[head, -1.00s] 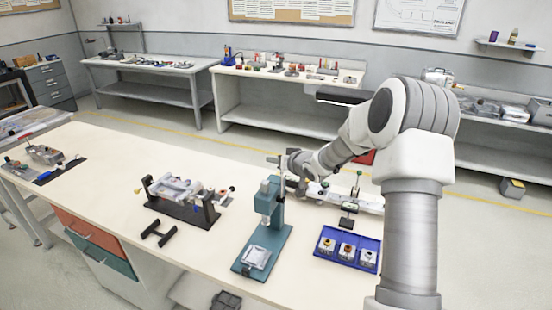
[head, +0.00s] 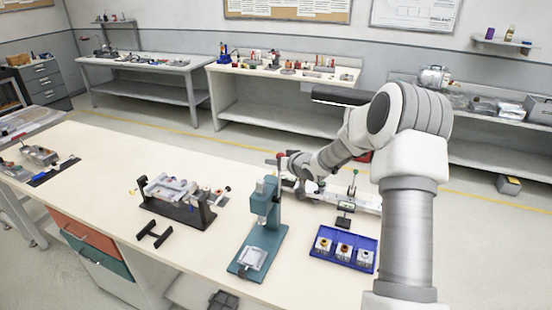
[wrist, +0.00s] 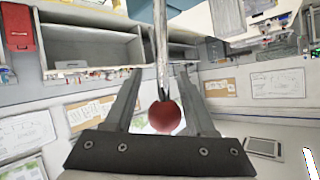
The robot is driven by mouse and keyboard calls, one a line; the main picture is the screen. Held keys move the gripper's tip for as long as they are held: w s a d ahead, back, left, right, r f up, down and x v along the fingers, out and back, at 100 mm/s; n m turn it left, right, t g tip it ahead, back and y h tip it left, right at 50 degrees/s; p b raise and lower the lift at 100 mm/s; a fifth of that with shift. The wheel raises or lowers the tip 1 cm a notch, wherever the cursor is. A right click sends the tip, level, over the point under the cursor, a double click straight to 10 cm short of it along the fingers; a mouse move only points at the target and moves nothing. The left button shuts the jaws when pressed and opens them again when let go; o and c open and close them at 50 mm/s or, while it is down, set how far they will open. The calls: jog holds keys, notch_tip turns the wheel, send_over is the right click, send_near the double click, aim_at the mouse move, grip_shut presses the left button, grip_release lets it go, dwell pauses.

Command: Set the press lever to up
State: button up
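The teal press (head: 265,218) stands upright on the bench, with a grey block on its base. In the wrist view, the lever's thin metal rod (wrist: 161,50) ends in a red ball knob (wrist: 164,117). The knob lies between the two fingers of my gripper (wrist: 158,74), with visible space on both sides. In the head view, my gripper (head: 278,163) is just behind the top of the press, and a red knob (head: 281,155) shows at it. The lever rod is mostly hidden there by the press and my gripper.
A blue tray (head: 318,255) with several small parts is right of the press. A black fixture (head: 170,212) with a grey part and a small black stand (head: 154,235) are to the left. A white rail (head: 368,206) lies behind the tray.

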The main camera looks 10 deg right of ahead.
jog(key=shift+o, duration=1)
jog(key=shift+w+r, duration=0.1)
jog(key=shift+r, duration=0.05)
jog(key=shift+a+r, duration=0.1)
jog(key=shift+r, duration=0.1)
jog(key=shift+r, duration=0.1)
jog(key=v, duration=1.7)
jog(key=shift+s, duration=0.2)
